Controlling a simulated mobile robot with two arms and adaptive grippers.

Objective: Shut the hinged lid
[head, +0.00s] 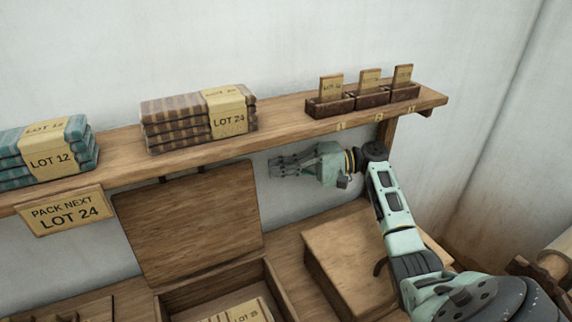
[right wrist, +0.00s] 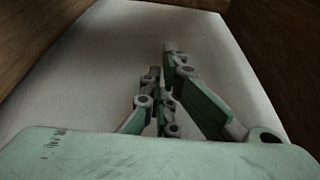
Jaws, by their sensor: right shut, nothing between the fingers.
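The hinged lid (head: 190,220) is a flat wooden panel standing open, tilted back behind its box. The open wooden box (head: 277,285) is below it, cut off by the bottom edge of the head view. A labelled bundle (head: 243,311) lies inside. My right gripper (head: 272,168) is shut and empty, pointing left, just right of the lid's upper right edge and below the shelf. No contact with the lid can be made out. The right wrist view shows its fingers (right wrist: 165,75) close together before a pale surface. My left gripper is not in view.
A wooden shelf (head: 290,128) runs above, holding striped bundles (head: 180,122), blue bundles (head: 40,155) and small card holders (head: 360,100). A sign (head: 62,212) hangs from its front. A second wooden box (head: 345,255), with its top closed, stands under my right arm.

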